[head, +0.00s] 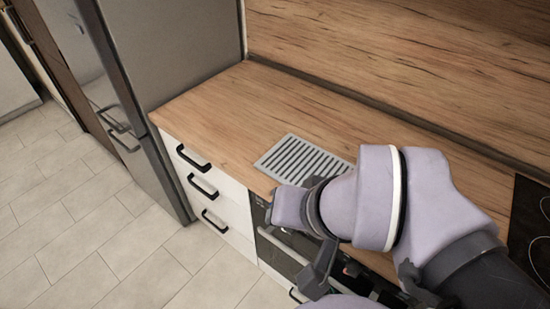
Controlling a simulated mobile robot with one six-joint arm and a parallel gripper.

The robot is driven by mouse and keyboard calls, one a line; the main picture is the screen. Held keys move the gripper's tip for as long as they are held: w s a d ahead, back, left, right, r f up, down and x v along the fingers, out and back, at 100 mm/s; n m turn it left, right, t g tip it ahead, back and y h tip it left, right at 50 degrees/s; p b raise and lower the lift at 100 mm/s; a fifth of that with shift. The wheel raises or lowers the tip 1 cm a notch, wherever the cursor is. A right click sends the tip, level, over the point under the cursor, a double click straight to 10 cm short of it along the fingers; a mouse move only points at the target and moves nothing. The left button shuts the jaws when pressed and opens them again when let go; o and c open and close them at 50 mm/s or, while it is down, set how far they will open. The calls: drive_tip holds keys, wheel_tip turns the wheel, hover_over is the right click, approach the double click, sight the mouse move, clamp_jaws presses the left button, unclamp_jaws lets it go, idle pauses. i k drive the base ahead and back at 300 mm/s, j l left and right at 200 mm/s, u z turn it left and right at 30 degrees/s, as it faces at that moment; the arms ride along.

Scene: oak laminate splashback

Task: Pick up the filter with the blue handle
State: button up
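A flat grey slatted panel (300,157) lies on the wooden counter in the middle of the head view. It may be the filter, but no blue handle shows on it. My arm covers its near right corner. My gripper (320,274) seems to be the dark grey part below my arm, in front of the counter's front edge and lower than the panel. It is apart from the panel. Its fingertips are not clear, so I cannot tell whether it is open or shut or holds anything.
The wooden counter (215,115) is clear left of the panel. A tall grey fridge (185,50) stands at its left end. White drawers (215,185) with black handles and an oven (280,250) are below. A black hob (528,225) is at the right edge.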

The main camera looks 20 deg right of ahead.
sight(293, 160)
drive_tip(key=i+j+z, duration=0.3)
drive_tip(key=j+z, duration=0.35)
drive_tip(key=i+j+z, duration=0.15)
drive_tip(key=j+z, duration=0.15)
drive_tip(key=j, duration=0.2)
drive_tip(key=j+z, duration=0.3)
drive_tip(key=j, duration=0.15)
